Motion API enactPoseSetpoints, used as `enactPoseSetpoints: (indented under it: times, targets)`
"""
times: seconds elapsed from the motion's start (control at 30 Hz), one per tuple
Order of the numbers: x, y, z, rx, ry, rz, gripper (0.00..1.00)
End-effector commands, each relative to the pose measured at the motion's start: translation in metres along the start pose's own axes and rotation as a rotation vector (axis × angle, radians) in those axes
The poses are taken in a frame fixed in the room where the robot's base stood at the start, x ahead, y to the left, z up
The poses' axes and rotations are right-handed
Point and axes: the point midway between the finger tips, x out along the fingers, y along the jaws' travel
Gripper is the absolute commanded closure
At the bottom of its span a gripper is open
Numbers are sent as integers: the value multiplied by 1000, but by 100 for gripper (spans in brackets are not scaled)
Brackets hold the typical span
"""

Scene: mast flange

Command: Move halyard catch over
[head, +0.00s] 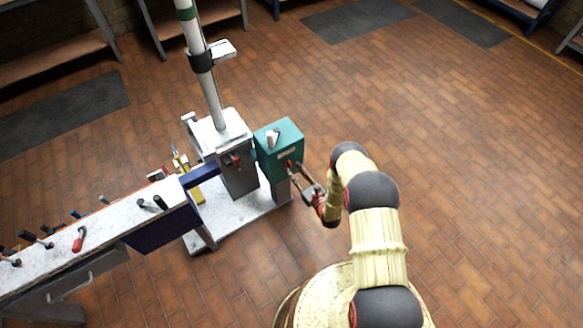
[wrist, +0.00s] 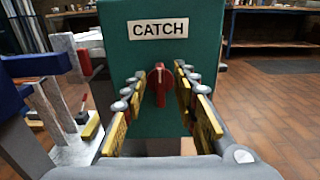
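The halyard catch is a teal box (head: 284,150) beside the mast foot in the head view. In the wrist view the teal box (wrist: 205,35) fills the middle and has a white "CATCH" label (wrist: 158,29). Below the label is a red knob (wrist: 159,86), standing about upright with a pale mark at its top. My gripper (wrist: 156,97) is open, its fingers left and right of the knob with gaps on both sides. In the head view my gripper (head: 305,188) is at the box's front face. Whether the fingertips reach past the knob is hard to tell.
A white mast (head: 203,80) rises from a grey housing (head: 236,165) left of the box. A long bench (head: 110,225) with several handles extends to the lower left. Shelves (head: 50,60) stand at the back. The brick floor (head: 470,160) on the right is clear.

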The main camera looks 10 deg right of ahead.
Motion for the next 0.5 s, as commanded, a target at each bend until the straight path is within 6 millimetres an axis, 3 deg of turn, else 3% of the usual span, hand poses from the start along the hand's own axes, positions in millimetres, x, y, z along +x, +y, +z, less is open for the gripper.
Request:
enactPoseSetpoints:
  times: [0.2, 0.5]
  targets:
    - [28, 1, -1, 0, 1, 1, 71]
    - [35, 0, 0, 1, 2, 1, 71]
